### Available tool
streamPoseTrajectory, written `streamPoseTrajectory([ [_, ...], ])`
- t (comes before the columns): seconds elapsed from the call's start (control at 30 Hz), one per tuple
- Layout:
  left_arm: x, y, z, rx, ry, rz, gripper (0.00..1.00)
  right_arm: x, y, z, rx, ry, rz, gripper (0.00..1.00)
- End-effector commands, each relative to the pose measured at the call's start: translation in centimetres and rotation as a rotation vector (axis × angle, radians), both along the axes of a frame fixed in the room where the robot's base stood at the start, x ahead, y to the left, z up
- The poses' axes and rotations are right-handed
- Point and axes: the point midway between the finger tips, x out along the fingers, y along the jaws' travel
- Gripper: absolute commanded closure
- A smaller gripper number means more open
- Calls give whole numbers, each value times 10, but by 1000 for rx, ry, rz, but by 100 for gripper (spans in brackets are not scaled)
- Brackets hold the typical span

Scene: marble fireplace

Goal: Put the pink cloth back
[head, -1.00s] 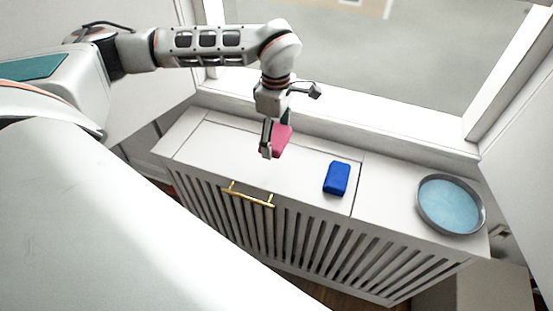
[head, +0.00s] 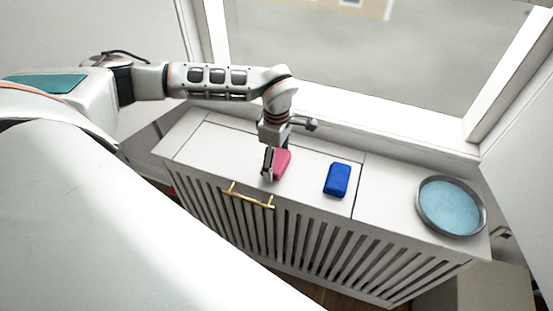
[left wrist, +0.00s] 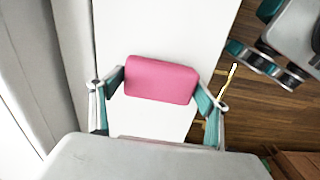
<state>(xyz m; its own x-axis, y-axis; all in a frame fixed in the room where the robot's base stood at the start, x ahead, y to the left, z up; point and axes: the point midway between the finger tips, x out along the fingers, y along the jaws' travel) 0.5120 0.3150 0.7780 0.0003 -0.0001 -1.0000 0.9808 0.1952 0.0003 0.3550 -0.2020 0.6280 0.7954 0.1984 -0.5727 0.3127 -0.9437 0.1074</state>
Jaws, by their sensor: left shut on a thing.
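The pink cloth (head: 282,163) is a small folded block between the fingers of my left gripper (head: 270,165) in the head view. It also shows in the left wrist view (left wrist: 160,80), with a finger at each of its ends. My left gripper is shut on it, low over the white cabinet top (head: 225,150). Whether the cloth touches the top I cannot tell. My right gripper is not in the head view.
A blue folded block (head: 337,180) lies on the cabinet top just right of the pink cloth. A round tray with a light blue inside (head: 421,205) stands at the right end. A brass handle (head: 248,196) is on the front edge. The window is behind.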

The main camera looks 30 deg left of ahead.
Motion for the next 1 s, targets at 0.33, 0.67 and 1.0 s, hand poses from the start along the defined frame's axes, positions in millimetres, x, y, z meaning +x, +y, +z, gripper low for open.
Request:
streamPoseTrajectory([
  [0.33,0,0,-4,0,0,0,8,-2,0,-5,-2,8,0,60],
  [0.67,0,0,-6,0,1,0,8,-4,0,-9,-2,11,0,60],
  [1.0,-3,6,43,1,-5,1,8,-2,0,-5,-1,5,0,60],
])
